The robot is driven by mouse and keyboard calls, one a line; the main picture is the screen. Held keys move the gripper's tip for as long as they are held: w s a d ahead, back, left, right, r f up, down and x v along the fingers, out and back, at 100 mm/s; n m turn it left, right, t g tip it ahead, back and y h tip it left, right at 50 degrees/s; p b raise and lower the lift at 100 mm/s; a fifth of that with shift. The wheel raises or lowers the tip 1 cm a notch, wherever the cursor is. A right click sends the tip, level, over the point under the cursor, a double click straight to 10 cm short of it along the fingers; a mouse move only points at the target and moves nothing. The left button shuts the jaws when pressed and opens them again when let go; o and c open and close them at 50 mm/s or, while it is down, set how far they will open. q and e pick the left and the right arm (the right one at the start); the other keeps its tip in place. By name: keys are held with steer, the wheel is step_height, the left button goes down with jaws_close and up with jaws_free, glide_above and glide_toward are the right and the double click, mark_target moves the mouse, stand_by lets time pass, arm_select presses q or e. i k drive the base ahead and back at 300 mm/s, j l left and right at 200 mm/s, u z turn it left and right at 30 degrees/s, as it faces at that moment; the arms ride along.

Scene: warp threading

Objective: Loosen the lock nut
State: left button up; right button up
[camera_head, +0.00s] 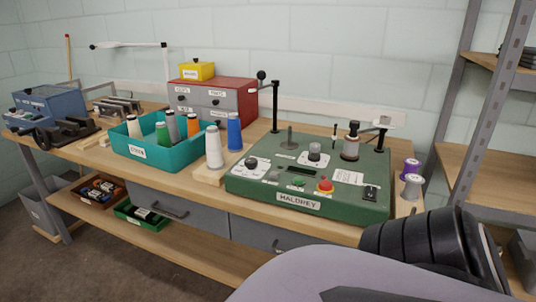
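A green machine (262,190) with a nameplate sits on the workbench at centre right. On its top are a thin spindle (290,138), a grey knob (315,152), a metal cylinder with a dark collar (351,143), and a black post (275,105) at the back. A short post (381,135) with a pale top stands at its right rear. I cannot tell which part is the lock nut; it is too small or hidden. Neither gripper is in view. A black ribbed part and a pale grey surface, probably mine, fill the lower right.
A teal bin (185,158) of thread spools stands left of the machine. A white spool (214,148) and a blue spool (234,131) stand between them. Purple (411,168) and grey (411,188) spools stand right. A metal shelf (458,90) rises at far right.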

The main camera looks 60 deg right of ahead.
mark_target(384, 119)
steer(key=z, duration=2.45)
steer(key=i+l, duration=0.15)
steer(key=l, duration=0.3)
steer(key=i+l+u, duration=0.1)
steer(key=l, duration=0.3)
steer(key=i+l, duration=0.15)
steer(key=l, duration=0.3)
steer(key=i+l, duration=0.1)
steer(key=l, duration=0.35)
steer(key=i+l+u, duration=0.1)
steer(key=l, duration=0.35)
